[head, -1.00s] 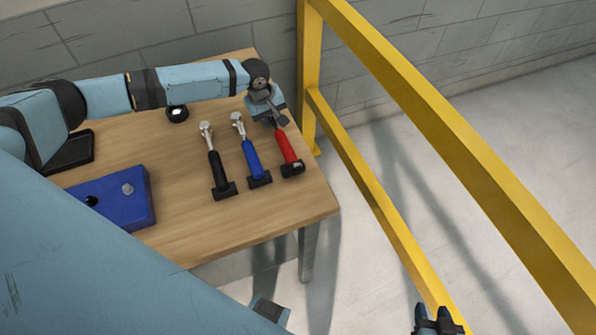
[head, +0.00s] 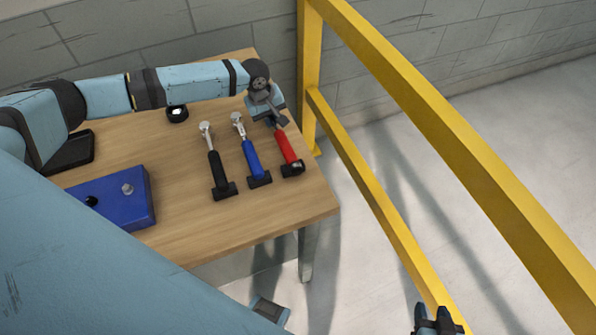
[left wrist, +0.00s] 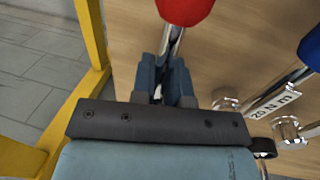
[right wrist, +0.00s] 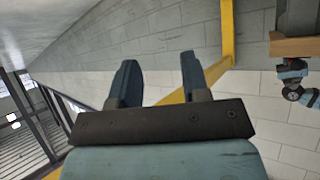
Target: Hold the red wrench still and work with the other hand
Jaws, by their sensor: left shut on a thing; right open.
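The red wrench (head: 287,149) lies at the right end of a row of tools on the wooden table, its red handle toward the table's front. My left gripper (head: 277,118) is at its far, metal end. In the left wrist view the fingers (left wrist: 166,85) are shut on the metal shaft (left wrist: 175,42) just beyond the red handle (left wrist: 184,10). The wrench's head is hidden by the gripper. My right gripper (head: 438,318) is at the bottom right, away from the table. In the right wrist view its fingers (right wrist: 157,80) are apart with nothing between them.
A blue-handled wrench (head: 252,158) and a black-handled wrench (head: 218,172) lie left of the red one. A blue block (head: 130,205) with a bolt-like knob sits at the table's left (head: 190,235). A yellow railing (head: 400,225) stands right of the table.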

